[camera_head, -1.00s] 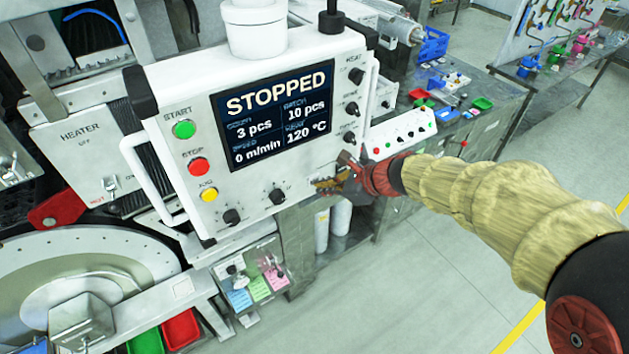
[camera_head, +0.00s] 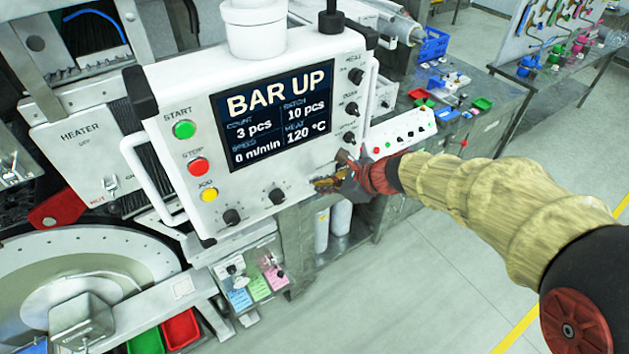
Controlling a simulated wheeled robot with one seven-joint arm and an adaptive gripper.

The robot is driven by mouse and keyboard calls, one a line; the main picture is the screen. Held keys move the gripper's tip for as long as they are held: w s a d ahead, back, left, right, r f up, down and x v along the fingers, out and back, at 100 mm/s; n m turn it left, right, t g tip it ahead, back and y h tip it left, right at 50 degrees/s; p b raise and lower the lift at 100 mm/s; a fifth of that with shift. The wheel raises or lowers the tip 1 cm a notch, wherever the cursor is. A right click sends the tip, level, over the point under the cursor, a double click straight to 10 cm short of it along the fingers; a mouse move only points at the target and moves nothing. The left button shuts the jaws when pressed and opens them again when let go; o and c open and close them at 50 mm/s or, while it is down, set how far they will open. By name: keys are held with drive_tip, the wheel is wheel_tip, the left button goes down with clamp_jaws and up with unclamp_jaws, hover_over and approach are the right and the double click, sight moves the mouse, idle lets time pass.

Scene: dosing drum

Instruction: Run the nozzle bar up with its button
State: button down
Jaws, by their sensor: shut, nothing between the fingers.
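The white control panel (camera_head: 180,95) fills the upper middle of the head view. Its screen (camera_head: 278,116) reads BAR UP, with 3 pcs, 10 pcs, 0 m/min and 120 °C. My gripper (camera_head: 316,184) is shut and empty at the panel's lower right corner, close against its face. Its tips hide whatever lies under them, so the button there and any contact cannot be made out. The nozzle bar itself cannot be clearly identified in this view.
Green start (camera_head: 184,130), red stop (camera_head: 199,167) and yellow jog (camera_head: 209,195) buttons line the panel's left side. Black knobs (camera_head: 277,196) sit along its bottom and right edges. A heater box (camera_head: 85,140) stands left. A bench with trays (camera_head: 480,104) stands right; floor in front is clear.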

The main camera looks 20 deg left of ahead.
drive_tip(key=shift+s+d, duration=0.6)
drive_tip(key=s+d+b, duration=0.1)
drive_tip(key=s+d, duration=0.2)
drive_tip(key=shift+s+d, duration=0.1)
drive_tip(key=shift+d, duration=0.3)
idle(0.9)
